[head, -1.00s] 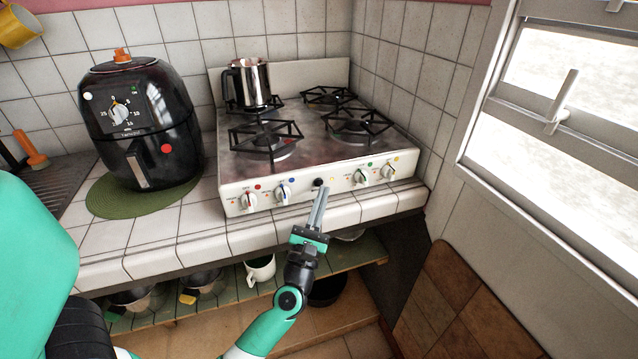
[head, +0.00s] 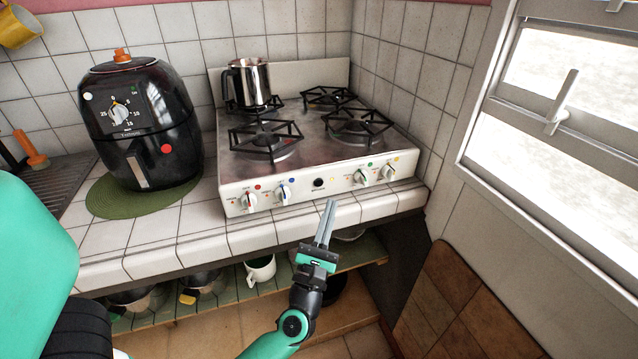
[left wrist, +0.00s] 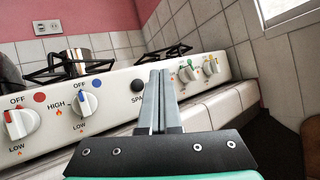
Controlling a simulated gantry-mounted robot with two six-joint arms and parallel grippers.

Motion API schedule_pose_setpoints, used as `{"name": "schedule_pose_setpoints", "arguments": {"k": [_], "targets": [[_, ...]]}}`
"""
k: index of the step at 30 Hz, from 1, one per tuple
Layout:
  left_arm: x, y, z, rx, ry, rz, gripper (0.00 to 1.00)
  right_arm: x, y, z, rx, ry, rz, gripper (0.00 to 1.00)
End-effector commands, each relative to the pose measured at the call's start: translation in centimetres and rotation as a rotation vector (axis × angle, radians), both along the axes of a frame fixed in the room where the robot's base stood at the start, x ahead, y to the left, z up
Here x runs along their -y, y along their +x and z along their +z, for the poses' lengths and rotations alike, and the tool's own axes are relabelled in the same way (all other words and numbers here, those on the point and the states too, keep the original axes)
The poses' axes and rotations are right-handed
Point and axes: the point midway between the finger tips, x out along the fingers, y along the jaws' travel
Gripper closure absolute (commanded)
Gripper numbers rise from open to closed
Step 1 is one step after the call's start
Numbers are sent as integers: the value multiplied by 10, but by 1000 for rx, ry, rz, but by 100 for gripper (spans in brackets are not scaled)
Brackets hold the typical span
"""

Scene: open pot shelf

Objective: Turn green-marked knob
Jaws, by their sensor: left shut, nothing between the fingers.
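The green-marked knob (head: 361,177) is on the stove's white front panel, right of the black button, with a green dot above it. It also shows in the left wrist view (left wrist: 187,74), just right of my fingers. The yellow-marked knob (head: 388,171) is to its right. The blue-marked knob (head: 283,193) and red-marked knob (head: 249,202) are on the left half. My left gripper (head: 330,202) is shut and empty. It is in front of the panel, below and left of the green-marked knob, apart from it. My right gripper is not in view.
The stove (head: 316,140) has several black grates and a metal pot (head: 254,82). The tiled counter edge (head: 250,238) runs below the panel. A shelf with a white mug (head: 260,268) is underneath. A black air fryer (head: 140,110) stands left; a window is at right.

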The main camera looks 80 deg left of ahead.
Motion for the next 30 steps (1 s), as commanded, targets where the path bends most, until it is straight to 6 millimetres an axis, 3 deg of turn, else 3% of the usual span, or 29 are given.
{"name": "schedule_pose_setpoints", "arguments": {"k": [2,8,12,17,21,27,30], "targets": [[0,0,0,2,-1,1,89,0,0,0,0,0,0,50],[-13,10,17,97,-59,66,53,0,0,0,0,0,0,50],[-28,29,38,240,-211,180,28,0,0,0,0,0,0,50],[-26,59,52,348,-491,311,28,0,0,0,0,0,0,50],[-1,85,59,355,-742,386,28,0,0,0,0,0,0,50],[35,102,65,302,-962,434,28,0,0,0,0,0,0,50],[41,104,66,291,-996,441,28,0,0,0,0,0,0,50]]}}
